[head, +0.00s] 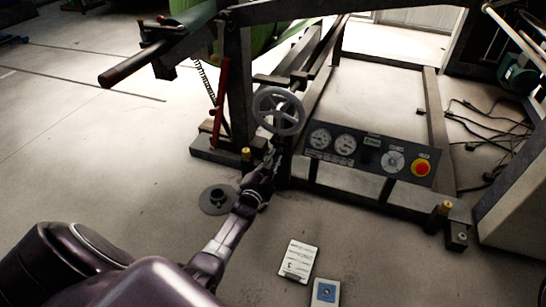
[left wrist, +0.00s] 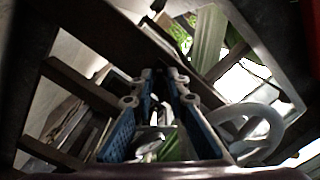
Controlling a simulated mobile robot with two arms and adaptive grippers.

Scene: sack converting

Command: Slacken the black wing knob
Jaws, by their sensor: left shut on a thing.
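My left gripper (head: 272,156) reaches in from the lower left to the frame's post, just below a grey handwheel (head: 279,111) and left of the gauge panel (head: 368,152). In the left wrist view its two blue-padded fingers (left wrist: 160,78) point away from the camera, close together at the tips. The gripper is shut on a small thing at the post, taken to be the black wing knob. The fingers hide that knob, and its shape and turn cannot be made out. My right gripper is not in view.
The handwheel also shows close beside the fingers in the left wrist view (left wrist: 272,148). A red lever (head: 220,95) stands left of the post. The panel carries a red emergency button (head: 422,167). A dark round base (head: 217,200) and a white card (head: 299,261) lie on the floor.

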